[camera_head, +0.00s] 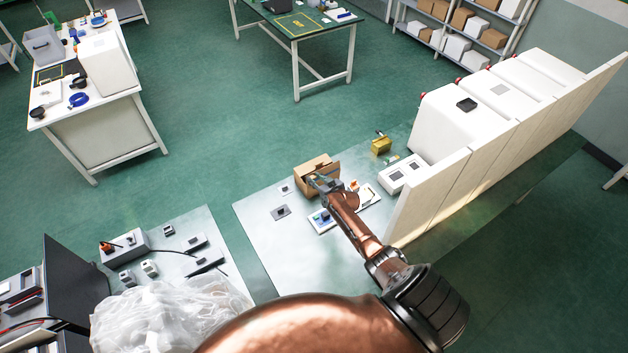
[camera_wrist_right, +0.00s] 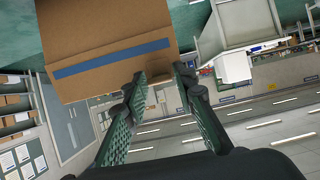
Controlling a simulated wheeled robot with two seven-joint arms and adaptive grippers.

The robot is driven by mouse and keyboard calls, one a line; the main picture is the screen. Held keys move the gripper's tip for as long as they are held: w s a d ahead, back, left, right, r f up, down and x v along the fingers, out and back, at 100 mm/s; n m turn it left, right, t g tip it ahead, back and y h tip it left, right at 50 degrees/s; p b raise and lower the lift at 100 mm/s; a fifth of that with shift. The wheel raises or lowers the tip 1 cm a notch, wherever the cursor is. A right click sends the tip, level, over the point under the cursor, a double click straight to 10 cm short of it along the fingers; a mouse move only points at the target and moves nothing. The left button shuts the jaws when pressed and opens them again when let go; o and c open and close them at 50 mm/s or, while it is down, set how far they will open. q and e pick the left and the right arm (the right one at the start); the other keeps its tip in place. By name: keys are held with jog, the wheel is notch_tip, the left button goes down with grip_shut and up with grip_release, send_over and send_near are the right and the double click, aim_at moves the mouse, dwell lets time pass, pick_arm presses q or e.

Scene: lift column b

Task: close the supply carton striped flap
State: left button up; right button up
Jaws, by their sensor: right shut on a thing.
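The supply carton (camera_head: 312,165) is a small brown box on the grey table, at the end of my right arm in the head view. In the right wrist view, a brown cardboard panel with a blue stripe, the striped flap (camera_wrist_right: 110,60), fills the upper left. My right gripper (camera_wrist_right: 159,77) has its green ridged fingers on either side of the flap's lower edge and is shut on it. In the head view, my right gripper (camera_head: 322,183) is at the carton's front and hides part of it. My left gripper is not in view.
A white device (camera_head: 401,174) and a yellow block (camera_head: 381,145) stand right of the carton. A white board (camera_head: 325,220) lies close under my right arm. Tall white panels (camera_head: 430,200) line the table's right side. The table's left part (camera_head: 255,222) is mostly clear.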

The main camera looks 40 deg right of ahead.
dwell(0.4)
jog(key=o, duration=1.1)
jog(key=shift+s, duration=0.1)
jog(key=v, duration=1.2)
jog(key=shift+f, duration=0.1)
